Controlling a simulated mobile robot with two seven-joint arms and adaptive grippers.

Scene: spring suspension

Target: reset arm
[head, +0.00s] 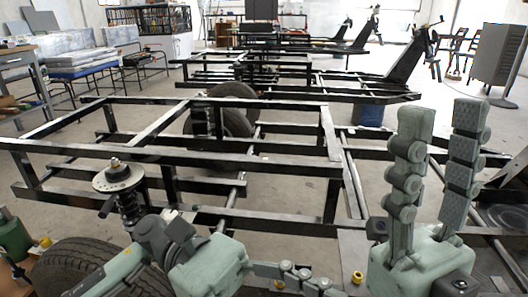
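My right gripper (442,118) is at the right of the head view. Its two jointed grey-green fingers point up with a clear gap between them, and nothing shows in the gap. My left gripper (300,276) is low in the middle of the view, its arm coming in from the lower left. One finger shows, pointing right; the other is hidden, so its opening is unclear. A spring suspension (125,192) with a round metal top plate stands upright at the left, beside the black frame (240,158). It is apart from both grippers in the picture.
A tyre (75,265) lies at the lower left, close to my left arm. Another wheel (230,115) is behind the frame. Frame bars fill the middle. More frames (330,85) and a grey cabinet (497,60) stand farther back. Floor shows between them.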

